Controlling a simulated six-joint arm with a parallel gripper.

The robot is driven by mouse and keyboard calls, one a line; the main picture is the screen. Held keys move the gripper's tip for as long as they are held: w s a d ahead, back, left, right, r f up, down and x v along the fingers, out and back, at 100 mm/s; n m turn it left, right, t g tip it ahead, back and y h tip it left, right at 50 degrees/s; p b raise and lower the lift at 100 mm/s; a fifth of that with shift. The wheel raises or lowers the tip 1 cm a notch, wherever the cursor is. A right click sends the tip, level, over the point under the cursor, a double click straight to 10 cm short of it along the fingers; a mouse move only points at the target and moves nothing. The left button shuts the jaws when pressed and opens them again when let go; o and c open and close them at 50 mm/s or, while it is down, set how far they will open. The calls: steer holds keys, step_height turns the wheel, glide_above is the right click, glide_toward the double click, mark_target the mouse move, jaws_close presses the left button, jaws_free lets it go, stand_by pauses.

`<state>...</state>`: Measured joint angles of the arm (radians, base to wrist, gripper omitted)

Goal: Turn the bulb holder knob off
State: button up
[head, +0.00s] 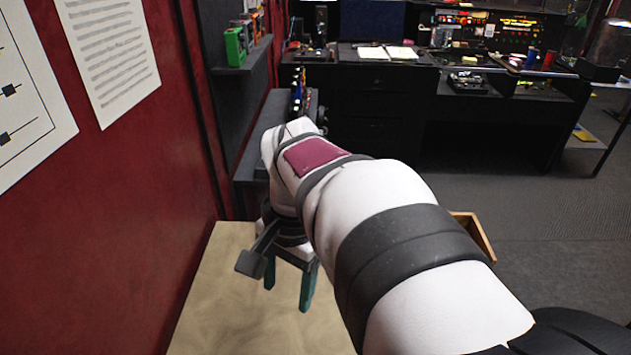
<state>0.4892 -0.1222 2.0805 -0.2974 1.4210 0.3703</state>
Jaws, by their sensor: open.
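My gripper (287,298) hangs over the pale wooden table top (225,310) in the head view. Its two teal fingers point down and stand apart, with nothing seen between them. My white and dark arm covers the middle and right part of the table. No bulb holder or knob can be made out; whatever lies behind the arm is hidden.
A red wall (110,230) with paper sheets (108,50) runs along the left. A wooden edge (474,236), perhaps of a tray or box, shows right of my arm. The visible front left of the table is bare. Dark desks (375,110) stand at the back.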

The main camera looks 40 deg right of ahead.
steer(key=s+d+f+m, duration=0.2)
steer(key=d+m, duration=0.8)
steer(key=d, duration=1.4)
steer(key=s+d+f+m+h, duration=0.1)
steer(key=s+d+f+m, duration=0.15)
steer(key=s+d, duration=0.3)
steer(key=s+d+f+m, duration=0.1)
steer(key=s+d+m, duration=0.3)
steer(key=d, duration=0.2)
steer(key=f, duration=1.5)
steer(key=shift+s+d+f, duration=0.1)
steer(key=shift+s+f, duration=0.05)
steer(key=shift+s, duration=0.15)
steer(key=shift+f, duration=0.4)
jaws_close()
